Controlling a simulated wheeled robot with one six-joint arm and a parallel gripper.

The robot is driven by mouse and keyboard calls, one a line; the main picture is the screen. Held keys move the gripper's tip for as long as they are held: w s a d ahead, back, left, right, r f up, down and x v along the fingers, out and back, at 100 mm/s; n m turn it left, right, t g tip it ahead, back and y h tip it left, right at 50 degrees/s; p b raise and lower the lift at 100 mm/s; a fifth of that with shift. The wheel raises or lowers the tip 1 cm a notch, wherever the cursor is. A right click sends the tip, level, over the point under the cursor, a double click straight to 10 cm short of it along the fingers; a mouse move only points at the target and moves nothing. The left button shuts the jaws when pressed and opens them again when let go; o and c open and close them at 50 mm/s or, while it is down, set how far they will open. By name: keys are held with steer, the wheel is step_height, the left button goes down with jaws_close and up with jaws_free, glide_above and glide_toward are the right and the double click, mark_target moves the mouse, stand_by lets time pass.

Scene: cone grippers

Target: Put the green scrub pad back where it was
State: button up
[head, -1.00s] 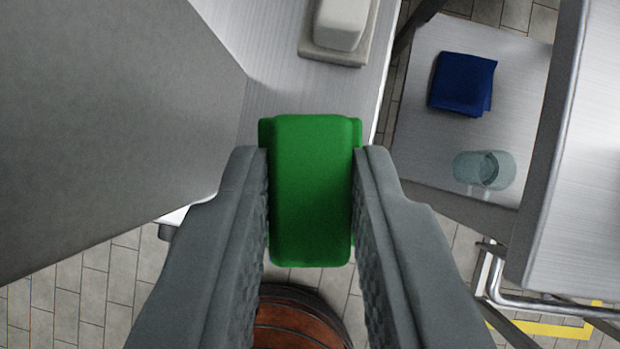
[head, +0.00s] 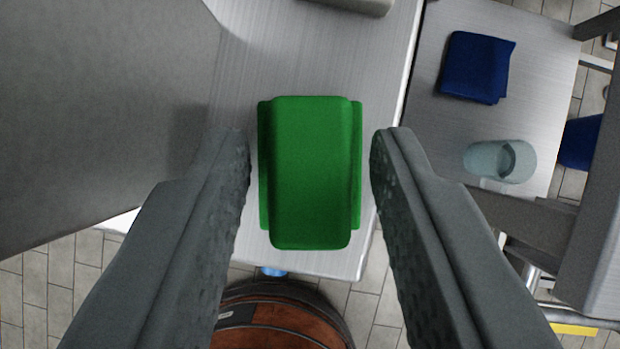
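The green scrub pad (head: 310,175) is a thick block that shows on the brushed metal surface (head: 345,50), near that surface's front edge. My gripper (head: 310,150) is open, with one grey finger on each side of the pad. A gap shows between each finger and the pad, so neither finger touches it. The pad's underside is hidden from this view.
A large grey panel (head: 90,110) stands close on the left. A pale block (head: 360,5) is at the top edge. On the right, a lower metal table (head: 440,160) holds a folded blue cloth (head: 475,65) and a clear glass (head: 500,160). A round brown object (head: 280,320) is below.

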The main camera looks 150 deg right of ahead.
steer(key=shift+o, duration=0.4)
steer(key=shift+s+r, duration=0.1)
steer(key=shift+r, duration=0.15)
steer(key=v, duration=1.7)
steer(key=shift+d, duration=0.1)
steer(key=s+d+r+m+t+h, duration=0.1)
steer(key=s+d+r+t, duration=0.3)
steer(key=s, duration=0.4)
steer(key=s+d+r+m+t+h, duration=0.1)
steer(key=s+d+r+m+t, duration=0.1)
steer(key=s+d, duration=0.5)
steer(key=s+d+r+m+t+h, duration=0.1)
steer(key=s+d+r+t, duration=0.4)
steer(key=s, duration=0.5)
steer(key=shift+s+d+r+m+t, duration=0.25)
steer(key=shift+s+r+m, duration=0.2)
steer(key=shift+m, duration=0.25)
